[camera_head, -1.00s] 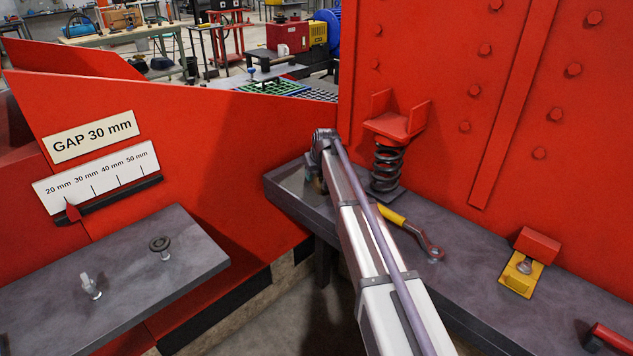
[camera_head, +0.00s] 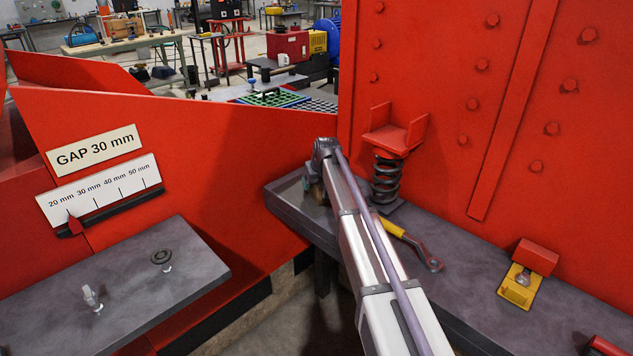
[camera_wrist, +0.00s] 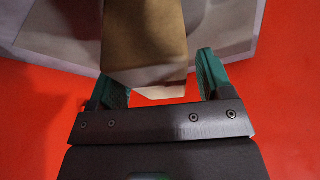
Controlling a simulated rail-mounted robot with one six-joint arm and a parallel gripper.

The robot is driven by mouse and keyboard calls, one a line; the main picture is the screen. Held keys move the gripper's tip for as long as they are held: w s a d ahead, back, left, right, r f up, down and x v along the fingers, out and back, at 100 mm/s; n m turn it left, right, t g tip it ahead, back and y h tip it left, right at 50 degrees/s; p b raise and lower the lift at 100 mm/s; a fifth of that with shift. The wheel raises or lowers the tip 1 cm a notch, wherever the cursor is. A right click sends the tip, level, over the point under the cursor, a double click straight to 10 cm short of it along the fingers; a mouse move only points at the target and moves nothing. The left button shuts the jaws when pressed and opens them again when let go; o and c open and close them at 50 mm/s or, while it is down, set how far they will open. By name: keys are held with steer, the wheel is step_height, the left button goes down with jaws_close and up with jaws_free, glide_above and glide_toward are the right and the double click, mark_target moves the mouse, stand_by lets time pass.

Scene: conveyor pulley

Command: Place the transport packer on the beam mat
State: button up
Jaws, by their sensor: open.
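A tan-brown block, which looks like the transport packer (camera_wrist: 145,35), stands between the two green-padded fingers of my gripper (camera_wrist: 156,73) in the wrist view. The fingers are open, with a visible gap to the right finger. I cannot tell whether the left finger touches the block. In the head view my arm reaches to the far left end of the grey bench, where a bit of brown (camera_head: 316,193) shows beside its end. My arm hides most of that spot and the gripper's fingers. I cannot make out a beam mat for sure in either view.
A coil spring with a red saddle (camera_head: 388,165) stands right of my arm's end. A red wall rises behind. A second grey plate (camera_head: 130,285) carries two small fittings at left.

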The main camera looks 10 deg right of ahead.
steer(key=p+v, duration=0.8)
steer(key=v, duration=0.3)
steer(key=shift+p, duration=0.3)
steer(key=shift+s+f, duration=0.15)
steer(key=shift+s, duration=0.1)
steer(key=s+a+f+m+g+h, duration=0.1)
steer(key=s+g, duration=0.3)
steer(key=s, duration=3.4)
steer(key=shift+f+m+g, duration=0.3)
steer(key=shift+m, duration=0.4)
